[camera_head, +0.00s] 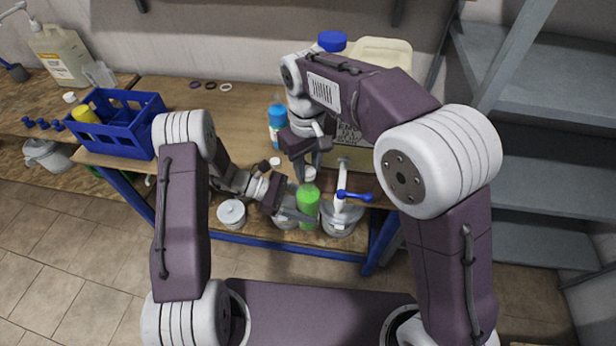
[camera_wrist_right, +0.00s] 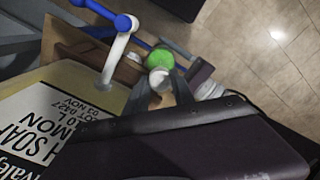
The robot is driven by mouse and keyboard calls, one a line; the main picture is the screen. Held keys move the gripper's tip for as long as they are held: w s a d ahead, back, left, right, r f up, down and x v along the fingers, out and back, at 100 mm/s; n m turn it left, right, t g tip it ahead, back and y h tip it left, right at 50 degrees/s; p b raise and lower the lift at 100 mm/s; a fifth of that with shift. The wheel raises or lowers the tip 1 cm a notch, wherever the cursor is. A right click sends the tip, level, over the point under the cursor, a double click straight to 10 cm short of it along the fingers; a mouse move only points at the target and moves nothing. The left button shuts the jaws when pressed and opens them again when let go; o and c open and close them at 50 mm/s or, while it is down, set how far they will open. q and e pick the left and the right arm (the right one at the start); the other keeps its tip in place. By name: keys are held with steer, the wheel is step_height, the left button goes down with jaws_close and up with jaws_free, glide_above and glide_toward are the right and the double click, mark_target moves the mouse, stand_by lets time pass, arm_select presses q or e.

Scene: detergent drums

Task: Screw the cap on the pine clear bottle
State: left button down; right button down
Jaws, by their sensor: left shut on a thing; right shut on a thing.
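My right gripper (camera_head: 312,162) is above the bottle and shut on a white cap (camera_head: 309,174). In the right wrist view the white cap (camera_wrist_right: 158,79) sits between the right fingertips (camera_wrist_right: 157,90), with the green bottle (camera_wrist_right: 160,58) right beside it. I cannot tell whether cap and bottle neck touch.
A large yellowish drum (camera_head: 398,52) stands behind my right arm, and a blue-topped bottle (camera_head: 277,118) left of that arm. A pump with a blue handle (camera_head: 354,196) is close right of the green bottle. A lidded pot (camera_head: 231,213) and a blue crate (camera_head: 120,126) are left.

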steer(key=shift+f, duration=0.1)
steer(key=shift+f, duration=0.85)
steer(key=shift+f, duration=0.55)
